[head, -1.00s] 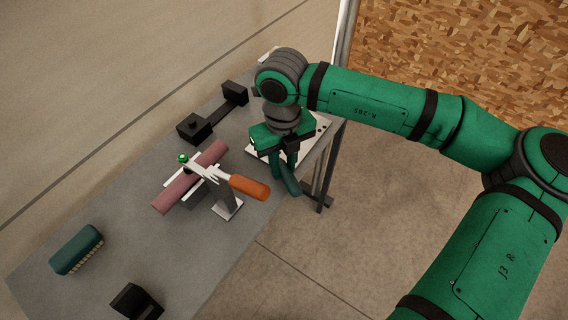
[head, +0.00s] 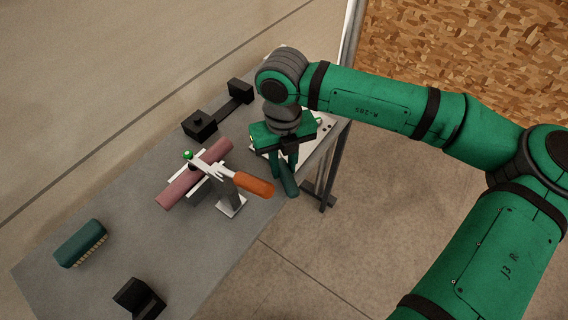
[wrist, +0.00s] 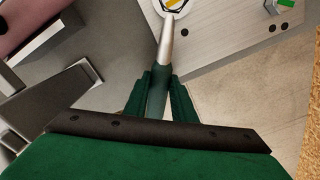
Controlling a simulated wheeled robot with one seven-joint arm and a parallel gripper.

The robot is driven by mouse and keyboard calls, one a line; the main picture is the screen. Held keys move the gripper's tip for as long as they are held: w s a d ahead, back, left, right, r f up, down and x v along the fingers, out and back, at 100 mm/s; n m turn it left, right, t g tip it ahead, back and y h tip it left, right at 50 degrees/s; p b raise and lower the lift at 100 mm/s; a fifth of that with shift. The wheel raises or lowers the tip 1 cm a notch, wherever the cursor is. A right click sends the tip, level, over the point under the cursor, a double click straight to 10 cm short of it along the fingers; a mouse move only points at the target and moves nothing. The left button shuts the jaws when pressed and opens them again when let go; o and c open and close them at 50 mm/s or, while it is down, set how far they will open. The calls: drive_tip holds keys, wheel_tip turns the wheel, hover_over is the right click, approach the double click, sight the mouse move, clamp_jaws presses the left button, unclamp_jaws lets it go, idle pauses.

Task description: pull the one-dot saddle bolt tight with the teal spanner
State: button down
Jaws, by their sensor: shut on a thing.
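My gripper (head: 284,187) points down at the right edge of the bench, its fingers shut on the dark teal handle of the spanner (wrist: 157,92). In the wrist view the spanner's grey shaft runs up to a ring head, cut off by the top edge. The ring is around or directly over a bolt (wrist: 172,4) with a yellow mark; how it is seated is unclear. The pale plate (wrist: 215,50) under it has one dark dot near the shaft and two dots by another bolt (wrist: 285,3) with a green mark. My gripper hides much of the plate in the head view.
Left of my gripper, an orange-handled clamp (head: 254,185) and a stand (head: 231,204) are close by a pink bar (head: 192,176). Black blocks (head: 199,125), a teal brush (head: 81,243) and a black bracket (head: 138,299) lie further off. Open floor is to the right.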

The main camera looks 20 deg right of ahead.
drive_tip(key=shift+a, duration=0.2)
drive_tip(key=shift+a+m, duration=0.25)
drive_tip(key=shift+m, duration=0.25)
drive_tip(key=shift+a, duration=0.15)
drive_tip(key=shift+a+m, duration=0.3)
drive_tip(key=shift+m, duration=0.2)
drive_tip(key=shift+a, duration=0.2)
drive_tip(key=shift+w+a+m, duration=0.1)
drive_tip(key=shift+a+m, duration=0.2)
drive_tip(key=shift+m, duration=0.2)
drive_tip(key=shift+a, duration=0.1)
drive_tip(key=shift+w+a+m, duration=0.1)
drive_tip(key=shift+a+m, duration=0.1)
drive_tip(key=shift+m, duration=0.1)
drive_tip(key=shift+a, duration=0.25)
